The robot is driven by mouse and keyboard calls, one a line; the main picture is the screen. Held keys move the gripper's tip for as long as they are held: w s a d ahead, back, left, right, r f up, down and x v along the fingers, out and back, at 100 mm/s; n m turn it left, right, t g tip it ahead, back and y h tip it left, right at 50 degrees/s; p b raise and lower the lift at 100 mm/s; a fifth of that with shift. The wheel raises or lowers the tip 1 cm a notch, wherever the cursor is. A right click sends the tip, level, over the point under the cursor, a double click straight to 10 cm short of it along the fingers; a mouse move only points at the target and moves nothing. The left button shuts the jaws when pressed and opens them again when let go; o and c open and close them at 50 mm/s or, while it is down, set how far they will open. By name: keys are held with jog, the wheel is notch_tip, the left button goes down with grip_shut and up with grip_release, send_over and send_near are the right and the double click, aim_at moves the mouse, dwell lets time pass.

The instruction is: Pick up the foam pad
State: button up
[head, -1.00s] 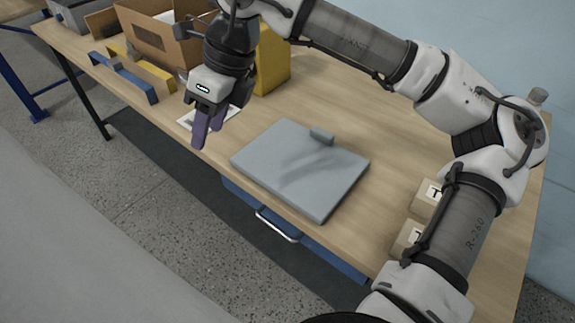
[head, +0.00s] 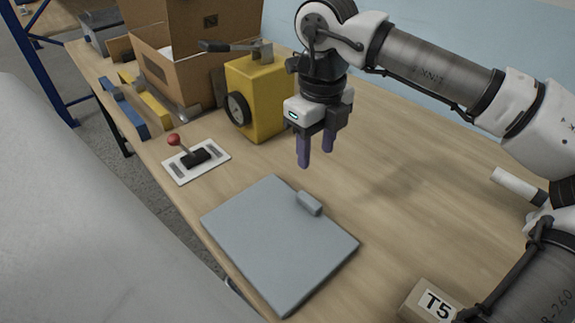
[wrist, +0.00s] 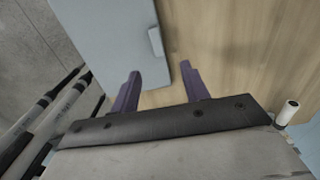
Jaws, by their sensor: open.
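A flat grey slab (head: 270,250) lies on the wooden table near its front edge. A small grey block (head: 309,203) sits at the slab's far edge. I cannot tell for sure whether the slab is the foam pad; nothing else in view looks clearly like one. My gripper (head: 316,163) is open and empty, fingers pointing down, above the table just beyond the slab's far edge. In the wrist view, the slab (wrist: 110,35) and its block (wrist: 155,42) lie ahead of the two purple fingers (wrist: 160,80).
A yellow box (head: 262,95) with a lever, a white plate with a red-knobbed joystick (head: 197,163) and an open cardboard box (head: 165,65) stand left. A T5 block (head: 432,303) is at the front right, a white cylinder (head: 518,186) at right. The table beyond the slab is clear.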

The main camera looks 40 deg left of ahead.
jog(key=p, duration=0.1)
send_over(309, 199)
notch_tip(309, 199, down, 8)
jog(key=shift+d+r, duration=0.15)
jog(key=shift+r, duration=0.05)
jog(key=shift+f+p, duration=0.85)
jog(key=shift+f, duration=1.8)
grip_shut()
jog(key=shift+r, duration=0.1)
